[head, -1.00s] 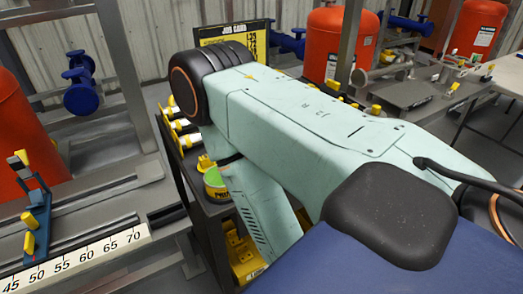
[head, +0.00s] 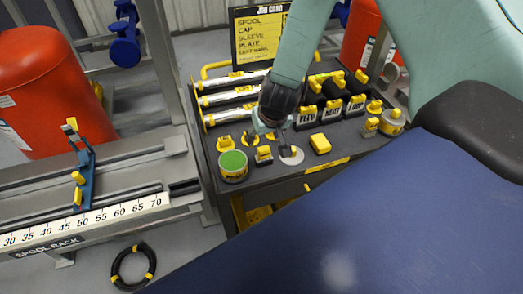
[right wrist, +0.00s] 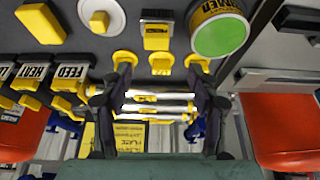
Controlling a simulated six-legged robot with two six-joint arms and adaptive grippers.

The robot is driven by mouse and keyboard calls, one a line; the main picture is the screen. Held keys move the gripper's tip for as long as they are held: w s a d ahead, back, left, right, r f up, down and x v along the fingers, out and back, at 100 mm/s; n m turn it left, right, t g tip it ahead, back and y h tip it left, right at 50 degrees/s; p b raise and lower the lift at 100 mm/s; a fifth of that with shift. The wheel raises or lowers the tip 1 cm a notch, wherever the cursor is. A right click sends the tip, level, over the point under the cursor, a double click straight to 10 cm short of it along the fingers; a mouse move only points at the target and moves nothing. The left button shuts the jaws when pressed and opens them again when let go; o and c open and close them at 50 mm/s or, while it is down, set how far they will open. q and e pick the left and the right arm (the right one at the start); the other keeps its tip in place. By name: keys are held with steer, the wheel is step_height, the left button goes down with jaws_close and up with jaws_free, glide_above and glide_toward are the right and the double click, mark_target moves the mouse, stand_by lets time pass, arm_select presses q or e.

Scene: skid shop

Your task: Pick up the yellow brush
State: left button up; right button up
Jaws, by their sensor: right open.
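A small block-shaped item with a yellow body and a darker band, which looks like the yellow brush (head: 263,155), stands on the dark cart top between a green-topped can (head: 232,166) and a pale round disc (head: 293,157). In the right wrist view the brush (right wrist: 156,32) is at top centre, beyond the fingertips. My right gripper (head: 272,136) is over the cart, just behind the brush in the head view. In the right wrist view the right gripper (right wrist: 162,82) has its fingers wide apart, with nothing held between them. My left gripper is out of view.
Yellow-based pieces (right wrist: 162,64) stand close to the right fingertips. A yellow block (head: 320,144) lies right of the disc. Labelled holders (head: 331,110) and silver tubes (head: 232,98) are at the back, before a job card sign (head: 258,38). A spool rack (head: 95,222) stands left.

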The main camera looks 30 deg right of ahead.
mark_target(263, 149)
steer(key=f, duration=0.1)
steer(key=d+f+b, duration=0.1)
steer(key=f, duration=0.1)
steer(key=f+b, duration=0.1)
steer(key=shift+w+d+f, duration=0.3)
steer(key=shift+w+d, duration=0.05)
steer(key=f, duration=0.1)
steer(key=w+a+f+b, duration=0.1)
steer(key=f, duration=0.1)
steer(key=shift+a+f, duration=0.1)
steer(key=shift+a, duration=0.1)
steer(key=shift+d+f, duration=0.15)
steer(key=shift+d, duration=0.45)
steer(key=shift+c, duration=0.8)
steer(key=shift+a, duration=0.45)
steer(key=c, duration=0.5)
steer(key=shift+d, duration=0.3)
steer(key=c, duration=0.4)
steer(key=shift+s, duration=0.1)
steer(key=shift+c, duration=1)
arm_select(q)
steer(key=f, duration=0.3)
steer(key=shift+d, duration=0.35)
arm_select(e)
steer(key=shift+a, duration=0.1)
steer(key=shift+a, duration=0.1)
